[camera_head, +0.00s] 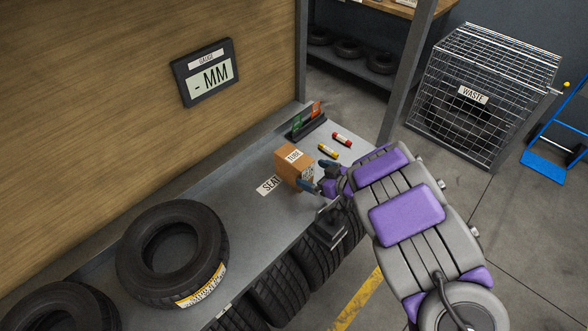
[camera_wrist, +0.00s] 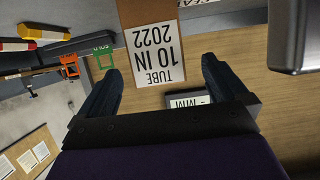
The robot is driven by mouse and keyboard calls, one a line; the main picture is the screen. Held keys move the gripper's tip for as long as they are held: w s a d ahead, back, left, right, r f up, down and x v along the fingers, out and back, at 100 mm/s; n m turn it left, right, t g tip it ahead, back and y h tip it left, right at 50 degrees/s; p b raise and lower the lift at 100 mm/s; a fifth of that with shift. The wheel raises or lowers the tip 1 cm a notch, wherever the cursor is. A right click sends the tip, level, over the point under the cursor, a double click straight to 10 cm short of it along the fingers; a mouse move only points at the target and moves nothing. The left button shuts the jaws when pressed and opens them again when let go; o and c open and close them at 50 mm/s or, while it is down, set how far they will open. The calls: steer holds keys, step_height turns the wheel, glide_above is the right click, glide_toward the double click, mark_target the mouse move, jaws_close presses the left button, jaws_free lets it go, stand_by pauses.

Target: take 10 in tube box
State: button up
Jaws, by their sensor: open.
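The tube box (camera_head: 289,168) is a brown cardboard box on the grey bench (camera_head: 228,215), beside a label that seems to start with "SEAT". In the wrist view its white label (camera_wrist: 155,55) reads "TUBE 10 IN 2022", upside down. My gripper (camera_head: 312,187) is at the box's right side. In the wrist view my gripper (camera_wrist: 161,63) is open, with one dark finger on each side of the label. The box is in front of the fingers, and I cannot tell whether they touch it.
A tyre (camera_head: 172,252) with a yellow-edged label lies on the bench, and more tyres are below its edge. Red (camera_head: 341,139) and yellow (camera_head: 328,151) small cylinders and a holder with green and orange cards (camera_head: 308,122) are beyond the box. A gauge display (camera_head: 204,76) hangs on the wooden wall.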

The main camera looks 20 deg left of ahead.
mark_target(307, 173)
steer(key=x, duration=0.3)
steer(key=shift+f+b, duration=0.25)
steer(key=shift+b, duration=0.05)
steer(key=shift+w+a+f+b, duration=0.25)
steer(key=shift+a+f+b, duration=0.05)
steer(key=shift+a+f, duration=0.15)
steer(key=x, duration=0.2)
steer(key=b+x, duration=0.1)
steer(key=shift+w+a+f, duration=0.15)
steer(key=shift+w+f, duration=0.1)
steer(key=shift+f, duration=0.25)
steer(key=shift+r, duration=0.1)
steer(key=c, duration=1.2)
